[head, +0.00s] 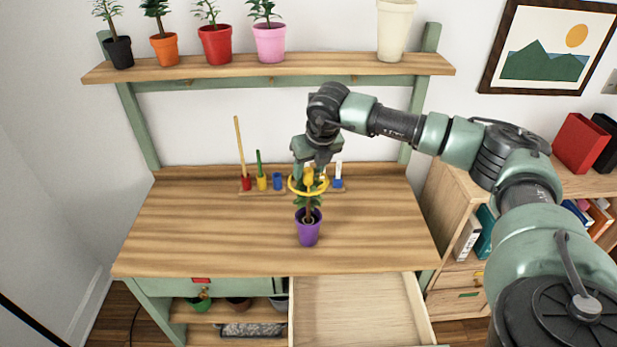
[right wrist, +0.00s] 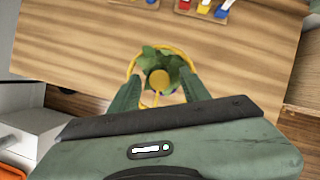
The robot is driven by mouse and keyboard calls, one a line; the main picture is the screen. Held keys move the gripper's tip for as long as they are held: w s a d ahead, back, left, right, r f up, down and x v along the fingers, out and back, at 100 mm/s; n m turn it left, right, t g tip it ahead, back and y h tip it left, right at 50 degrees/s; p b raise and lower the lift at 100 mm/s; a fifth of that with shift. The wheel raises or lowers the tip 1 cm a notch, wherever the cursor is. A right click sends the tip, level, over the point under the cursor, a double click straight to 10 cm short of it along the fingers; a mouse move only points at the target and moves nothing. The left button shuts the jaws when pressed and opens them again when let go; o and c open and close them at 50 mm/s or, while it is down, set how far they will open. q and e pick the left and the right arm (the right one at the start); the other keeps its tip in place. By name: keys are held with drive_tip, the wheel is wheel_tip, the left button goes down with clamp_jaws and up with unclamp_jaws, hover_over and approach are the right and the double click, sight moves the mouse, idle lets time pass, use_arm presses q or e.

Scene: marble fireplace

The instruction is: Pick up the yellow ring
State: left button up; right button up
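The yellow ring (head: 308,194) is around the leafy top of a plant in a purple pot (head: 308,232) on the wooden workbench. In the right wrist view the ring (right wrist: 166,47) encircles the green leaves, with a round yellow knob (right wrist: 160,80) on its near side. My right gripper (head: 309,172) is right above the ring, pointing down. In the right wrist view its two fingers (right wrist: 158,90) stand apart on either side of the knob, with gaps visible on both sides. Whether any part touches is unclear. My left gripper is not in view.
A small rack (head: 262,190) with several coloured tools stands behind the plant at the bench's back. A shelf (head: 200,73) with potted plants is above. An open drawer (head: 350,310) juts out at the front right. The bench's left side is clear.

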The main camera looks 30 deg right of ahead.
clamp_jaws()
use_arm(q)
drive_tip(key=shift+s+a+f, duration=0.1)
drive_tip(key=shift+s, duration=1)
